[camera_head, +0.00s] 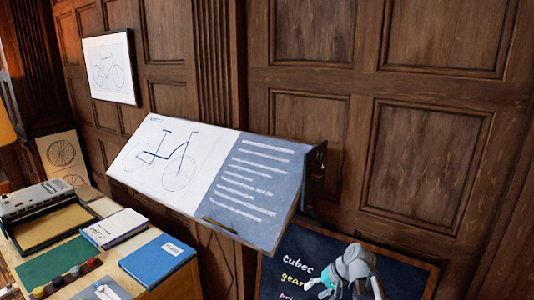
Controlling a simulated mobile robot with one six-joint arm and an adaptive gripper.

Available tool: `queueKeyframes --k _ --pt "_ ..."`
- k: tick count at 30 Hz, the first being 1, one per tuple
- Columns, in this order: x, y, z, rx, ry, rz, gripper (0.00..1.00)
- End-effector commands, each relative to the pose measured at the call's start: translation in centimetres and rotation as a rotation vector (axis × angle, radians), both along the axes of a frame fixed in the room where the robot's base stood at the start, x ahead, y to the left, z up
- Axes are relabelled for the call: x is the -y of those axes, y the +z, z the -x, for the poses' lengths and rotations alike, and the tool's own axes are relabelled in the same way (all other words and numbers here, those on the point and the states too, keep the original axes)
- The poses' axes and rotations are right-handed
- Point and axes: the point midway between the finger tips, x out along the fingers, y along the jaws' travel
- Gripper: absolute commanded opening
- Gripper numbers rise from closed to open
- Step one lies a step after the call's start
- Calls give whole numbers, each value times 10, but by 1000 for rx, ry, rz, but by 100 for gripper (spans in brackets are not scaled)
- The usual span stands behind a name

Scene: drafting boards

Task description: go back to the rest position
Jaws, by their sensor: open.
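My gripper (347,287) shows at the bottom edge of the view, right of centre, in grey with a teal part at its left side. Its lower part is cut off by the frame edge. It is open, and I see nothing held in it. It is in front of a dark chalkboard (300,247) with handwritten words, and it hides part of that board.
A tilted drafting board (215,215) with a bicycle drawing and a blue text sheet is mounted above and left of my gripper. A desk at the lower left bears a blue book (157,258), a notebook (114,228) and a grey machine (35,199). Panelled wall stands behind.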

Motion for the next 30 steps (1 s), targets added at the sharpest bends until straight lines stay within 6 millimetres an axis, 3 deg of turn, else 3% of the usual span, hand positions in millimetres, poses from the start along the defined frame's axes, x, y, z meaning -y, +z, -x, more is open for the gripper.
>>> queueKeyframes --k 1,3,12,18,30 --pt "-3 -23 12 -13 21 52 64" --pt "-3 -41 25 -33 45 130 64" --pt "8 -104 72 -97 138 450 64" --pt "18 -120 87 -117 168 580 64" --pt "21 -121 90 -122 174 612 64"
